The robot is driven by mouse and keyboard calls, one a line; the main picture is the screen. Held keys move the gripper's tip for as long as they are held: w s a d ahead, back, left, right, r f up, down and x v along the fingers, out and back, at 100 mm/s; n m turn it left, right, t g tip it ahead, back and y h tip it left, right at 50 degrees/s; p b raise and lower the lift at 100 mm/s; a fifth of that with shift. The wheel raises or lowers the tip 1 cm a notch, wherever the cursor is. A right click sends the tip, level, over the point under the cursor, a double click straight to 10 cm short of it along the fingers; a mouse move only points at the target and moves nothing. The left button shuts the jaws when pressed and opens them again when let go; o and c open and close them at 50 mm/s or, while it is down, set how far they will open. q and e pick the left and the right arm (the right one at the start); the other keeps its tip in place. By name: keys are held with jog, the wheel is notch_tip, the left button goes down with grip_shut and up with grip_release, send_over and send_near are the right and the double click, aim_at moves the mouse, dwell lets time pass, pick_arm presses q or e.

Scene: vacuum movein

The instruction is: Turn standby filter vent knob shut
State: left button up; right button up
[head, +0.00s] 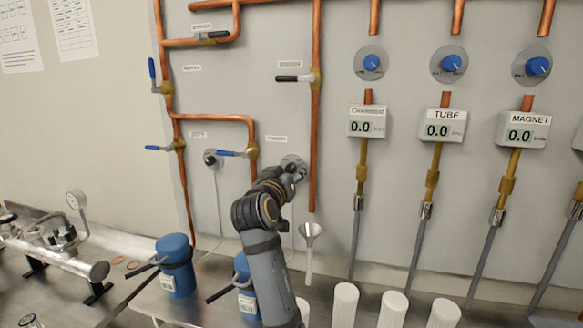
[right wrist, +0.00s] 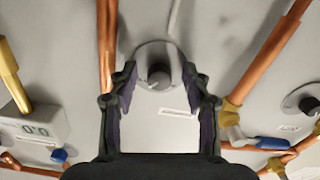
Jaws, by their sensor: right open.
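A dark round knob (right wrist: 159,75) on a pale round plate sits on the wall panel. In the right wrist view it lies between the fingertips of my right gripper (right wrist: 159,88). The fingers are open, with a gap on each side of the knob; I cannot tell how far they reach around it. In the head view my right gripper (head: 294,170) covers most of this knob and its plate (head: 290,158). The small label beside it is too blurred to read, as is the knob's setting. My left gripper is not in view.
A second black knob (head: 210,157) is further left, near a blue-handled valve (head: 232,154). Copper pipes (head: 315,120) flank my right gripper. A funnel (head: 310,231), blue canisters (head: 175,265) and white cylinders (head: 344,304) stand below. Gauge boxes (head: 367,121) are to the right.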

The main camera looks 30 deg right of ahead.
jog(key=shift+w+d+f, duration=0.1)
jog(key=shift+w+d, duration=0.1)
jog(key=shift+d, duration=0.05)
jog(key=shift+s+a, duration=0.1)
jog(key=shift+s+a+r, duration=0.15)
jog(key=shift+r, duration=0.1)
jog(key=shift+s+a, duration=0.1)
jog(key=shift+a, duration=0.05)
jog(key=shift+c, duration=2)
grip_shut()
jog(key=shift+r+n+p, duration=0.1)
jog(key=shift+n+p, duration=0.8)
jog(key=shift+p, duration=0.05)
jog(key=n+p, duration=1.4)
jog(key=p, duration=0.1)
jog(key=shift+r, duration=0.15)
pick_arm(q)
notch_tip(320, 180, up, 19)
jog(key=p, duration=0.2)
pick_arm(e)
jog(key=shift+f+n, duration=0.2)
jog(key=shift+n, duration=0.9)
